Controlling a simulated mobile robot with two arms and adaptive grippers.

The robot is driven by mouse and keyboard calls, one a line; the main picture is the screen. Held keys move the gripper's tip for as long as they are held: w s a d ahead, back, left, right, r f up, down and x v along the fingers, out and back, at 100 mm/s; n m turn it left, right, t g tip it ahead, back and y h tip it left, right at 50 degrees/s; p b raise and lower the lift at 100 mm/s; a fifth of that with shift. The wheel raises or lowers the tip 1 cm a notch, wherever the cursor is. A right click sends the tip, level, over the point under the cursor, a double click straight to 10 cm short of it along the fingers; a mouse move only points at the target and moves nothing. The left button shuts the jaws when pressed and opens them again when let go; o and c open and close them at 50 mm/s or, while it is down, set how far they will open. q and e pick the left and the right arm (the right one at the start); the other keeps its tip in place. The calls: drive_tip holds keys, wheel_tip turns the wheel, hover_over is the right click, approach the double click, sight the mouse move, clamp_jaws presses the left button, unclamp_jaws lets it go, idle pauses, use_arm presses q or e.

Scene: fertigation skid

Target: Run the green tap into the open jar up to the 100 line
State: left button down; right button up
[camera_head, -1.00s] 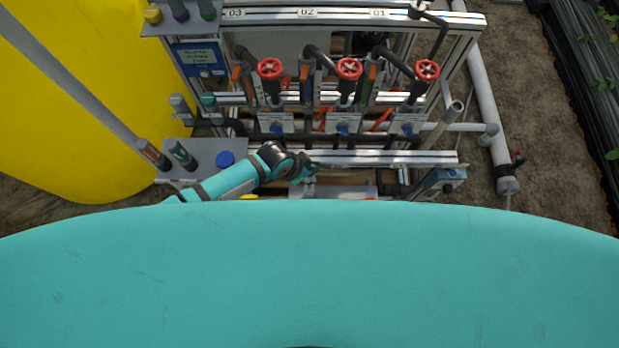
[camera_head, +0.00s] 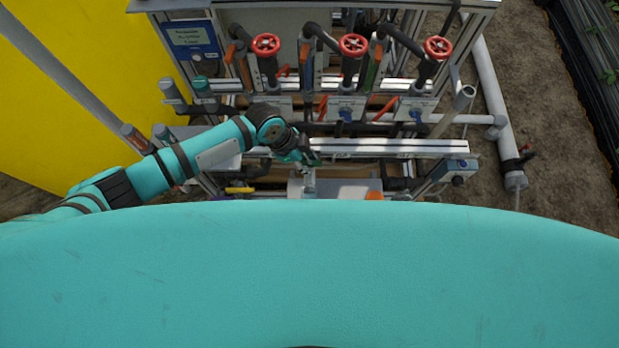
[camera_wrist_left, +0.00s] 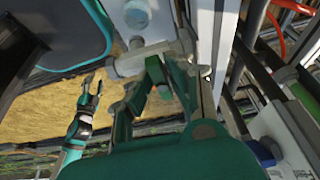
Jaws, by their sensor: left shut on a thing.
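My left gripper (camera_head: 308,162) is at the low front of the skid, in the middle of the head view. In the left wrist view its dark green fingers (camera_wrist_left: 168,68) are closed at a pale grey fitting (camera_wrist_left: 142,60), on the green tap; its handle is mostly hidden between the fingers. A pale round vessel (camera_wrist_left: 137,14), perhaps the open jar, shows just beyond the fitting; its lines and level cannot be read. My right gripper (camera_wrist_left: 90,88) shows at the left of the wrist view, open and empty, apart from the skid.
Three red handwheels (camera_head: 352,45) stand above and behind the left gripper. A blue-framed display (camera_head: 189,38) is at upper left, beside the yellow tank (camera_head: 60,100). A grey box (camera_head: 458,171) is at the right end of the rail. Bare soil (camera_head: 550,120) lies to the right.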

use_arm(q)
drive_tip(key=c, duration=1.1)
unclamp_jaws()
drive_tip(key=shift+c, duration=0.2)
drive_tip(key=v, duration=1.2)
